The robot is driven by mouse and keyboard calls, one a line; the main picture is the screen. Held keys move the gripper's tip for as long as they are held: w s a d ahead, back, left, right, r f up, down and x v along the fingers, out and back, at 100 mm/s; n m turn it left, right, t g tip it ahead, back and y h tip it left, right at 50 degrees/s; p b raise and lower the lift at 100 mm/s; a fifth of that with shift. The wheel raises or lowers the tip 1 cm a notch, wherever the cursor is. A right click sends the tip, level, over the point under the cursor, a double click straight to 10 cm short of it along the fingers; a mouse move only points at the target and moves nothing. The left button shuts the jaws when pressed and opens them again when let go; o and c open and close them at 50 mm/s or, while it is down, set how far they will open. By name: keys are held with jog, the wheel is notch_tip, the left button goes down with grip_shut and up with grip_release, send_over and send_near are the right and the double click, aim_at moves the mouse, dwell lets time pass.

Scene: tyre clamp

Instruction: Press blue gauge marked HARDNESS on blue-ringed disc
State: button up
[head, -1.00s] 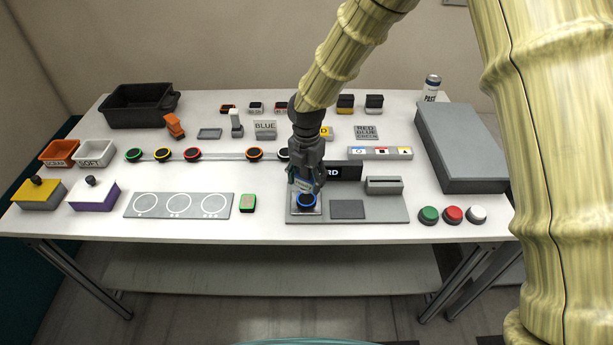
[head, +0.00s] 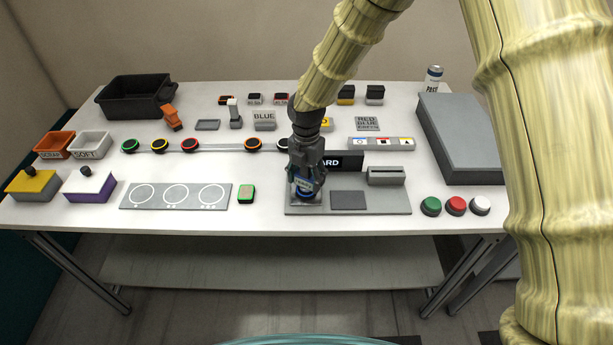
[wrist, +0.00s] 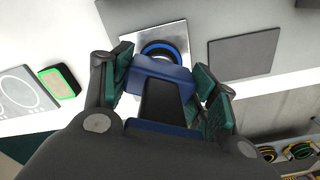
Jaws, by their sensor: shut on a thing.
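My gripper (head: 305,184) is shut on the blue gauge (head: 303,184), pointing down at the grey station on the front of the table. In the wrist view the blue gauge (wrist: 162,75) sits between the green-padded fingers. The blue-ringed disc (wrist: 165,50) lies on a light square plate right beyond the gauge's end. In the head view the disc (head: 306,195) is mostly hidden by the gripper and gauge. I cannot tell whether the gauge touches the disc. The HARDNESS marking is not readable.
A dark sign (head: 349,163) stands just behind the gripper, and a slotted grey block (head: 385,176) is to the right. A dark flat pad (head: 348,200) lies beside the plate. Green, red and white buttons (head: 455,206) are farther right. A green-edged block (head: 246,193) lies left.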

jog(key=shift+s+f, duration=0.15)
jog(key=shift+f, duration=0.4)
dwell(2.8)
jog(key=shift+r, duration=0.15)
jog(key=shift+r+p, duration=2.9)
jog(key=shift+r, duration=0.6)
jog(key=shift+f, duration=0.15)
